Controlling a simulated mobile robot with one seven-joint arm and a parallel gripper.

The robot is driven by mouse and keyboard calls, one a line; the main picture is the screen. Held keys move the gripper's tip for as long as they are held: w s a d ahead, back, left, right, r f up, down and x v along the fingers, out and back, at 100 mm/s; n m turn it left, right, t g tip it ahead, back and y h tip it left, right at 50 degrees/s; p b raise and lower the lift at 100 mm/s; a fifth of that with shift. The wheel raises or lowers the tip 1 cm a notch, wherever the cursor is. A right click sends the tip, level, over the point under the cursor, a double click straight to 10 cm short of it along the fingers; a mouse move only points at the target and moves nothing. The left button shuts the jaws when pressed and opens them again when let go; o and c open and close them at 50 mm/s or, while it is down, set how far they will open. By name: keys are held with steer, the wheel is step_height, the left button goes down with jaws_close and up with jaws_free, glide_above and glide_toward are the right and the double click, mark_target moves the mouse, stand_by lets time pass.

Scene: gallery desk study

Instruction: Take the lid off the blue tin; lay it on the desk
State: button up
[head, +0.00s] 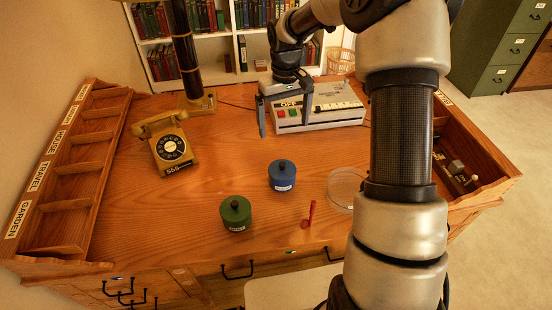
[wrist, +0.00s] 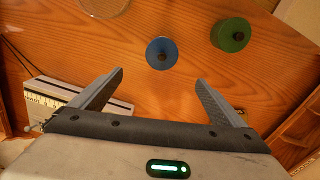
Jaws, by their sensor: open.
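The blue tin (head: 282,178) stands upright on the wooden desk (head: 200,110), with its blue lid (head: 282,166) and dark knob on top. In the wrist view the blue lid (wrist: 162,53) shows from above, beyond the fingertips and between their lines. My gripper (head: 281,112) is open and empty, raised above the back of the desk, behind the tin and in front of the grey machine. Its two spread fingers also show in the wrist view (wrist: 160,78). Nothing touches the tin.
A green tin (head: 236,217) stands left and nearer. A red object (head: 310,213) and a clear round dish (head: 345,187) lie to the right. A rotary phone (head: 167,145), a lamp base (head: 197,103) and the grey machine (head: 320,110) stand behind. Bare desk lies left of the blue tin.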

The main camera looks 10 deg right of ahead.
glide_above(283, 164)
step_height(283, 164, down, 11)
steer(key=shift+w+d+f, duration=0.1)
steer(key=shift+w, duration=0.05)
steer(key=shift+f+p, duration=0.5)
steer(key=shift+f, duration=2.45)
steer(key=shift+a, duration=0.2)
steer(key=shift+c, duration=0.3)
steer(key=c, duration=1.1)
